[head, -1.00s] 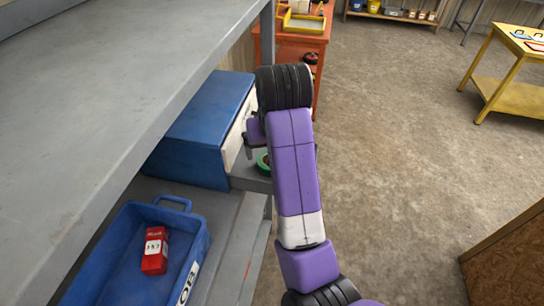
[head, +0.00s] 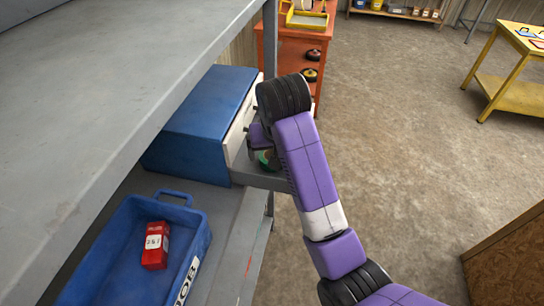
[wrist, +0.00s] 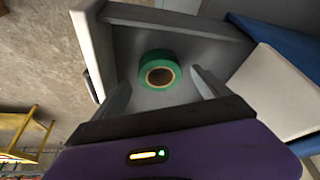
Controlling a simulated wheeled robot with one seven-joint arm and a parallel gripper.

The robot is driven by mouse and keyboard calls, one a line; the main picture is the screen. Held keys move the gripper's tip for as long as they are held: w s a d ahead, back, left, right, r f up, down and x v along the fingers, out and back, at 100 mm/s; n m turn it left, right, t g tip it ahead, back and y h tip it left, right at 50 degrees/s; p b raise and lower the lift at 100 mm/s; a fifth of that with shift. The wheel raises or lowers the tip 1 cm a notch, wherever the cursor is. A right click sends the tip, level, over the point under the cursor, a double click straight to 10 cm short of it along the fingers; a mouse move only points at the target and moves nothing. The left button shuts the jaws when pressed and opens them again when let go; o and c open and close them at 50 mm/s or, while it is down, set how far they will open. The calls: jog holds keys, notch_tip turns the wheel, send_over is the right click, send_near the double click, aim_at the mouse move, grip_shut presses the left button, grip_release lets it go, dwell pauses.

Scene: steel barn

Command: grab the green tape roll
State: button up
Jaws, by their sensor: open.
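The green tape roll (wrist: 160,72) lies flat in an open grey drawer (wrist: 195,43), its brown core facing up in the wrist view. In the head view only a small green part of the roll (head: 265,159) shows beside my arm. My gripper (wrist: 160,80) is open and empty. Its two fingers point into the drawer, one on either side of the roll in the picture, with no clear contact. In the head view my wrist hides the fingers and much of the drawer.
The drawer belongs to a blue cabinet (head: 200,120) on a grey shelf. A blue bin (head: 110,260) holding a red box (head: 155,246) stands in front of it. A higher grey shelf board (head: 110,90) overhangs at left. Open floor lies to the right.

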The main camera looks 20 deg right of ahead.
jog(key=shift+x, duration=1.4)
jog(key=shift+c, duration=0.5)
jog(key=c, duration=1.4)
jog(key=shift+r, duration=0.1)
